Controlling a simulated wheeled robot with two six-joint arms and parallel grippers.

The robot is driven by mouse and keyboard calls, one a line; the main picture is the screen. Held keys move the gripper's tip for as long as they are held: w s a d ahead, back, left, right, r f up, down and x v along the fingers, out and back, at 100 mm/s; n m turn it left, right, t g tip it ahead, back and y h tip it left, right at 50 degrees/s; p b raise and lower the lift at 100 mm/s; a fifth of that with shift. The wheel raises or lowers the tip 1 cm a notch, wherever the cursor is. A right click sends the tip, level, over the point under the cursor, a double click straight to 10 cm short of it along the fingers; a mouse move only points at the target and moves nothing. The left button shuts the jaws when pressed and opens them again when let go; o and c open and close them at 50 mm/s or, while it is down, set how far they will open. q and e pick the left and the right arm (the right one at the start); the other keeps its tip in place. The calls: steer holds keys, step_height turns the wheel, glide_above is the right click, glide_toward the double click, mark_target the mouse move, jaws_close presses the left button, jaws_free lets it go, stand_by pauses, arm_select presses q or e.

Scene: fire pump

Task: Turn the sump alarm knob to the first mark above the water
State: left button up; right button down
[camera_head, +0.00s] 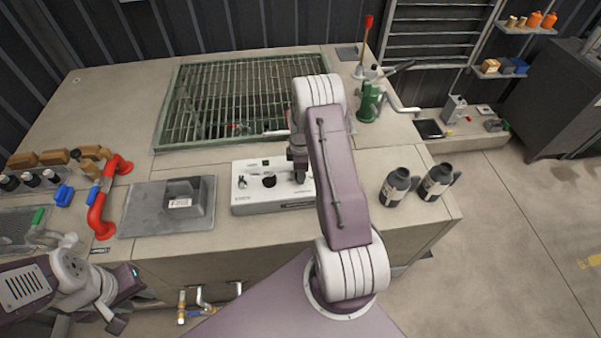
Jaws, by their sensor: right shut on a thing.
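A white control box (249,196) sits at the front middle of the bench. A round black knob (268,181) shows on its top, with no gripper on it. My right arm reaches over the box from the front. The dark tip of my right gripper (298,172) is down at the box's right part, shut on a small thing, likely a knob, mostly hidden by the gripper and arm. The box's marks are too small to read. A green grating (215,95) covers the sump behind; the water level cannot be told. My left gripper (128,304) is open and empty at the lower left.
A grey plate with a box (187,200) lies left of the control box, beside a red pipe (97,208). Two black bottles (396,185) stand at the right. A green pump with a red-tipped lever (370,104) stands at the back right.

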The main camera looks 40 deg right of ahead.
steer(key=shift+w, duration=0.1)
steer(key=c, duration=1)
jaws_free()
steer(key=shift+o, duration=0.2)
steer(key=shift+r, duration=0.35)
step_height(320, 180, up, 8)
steer(key=shift+r+b, duration=0.25)
steer(key=shift+b, duration=0.7)
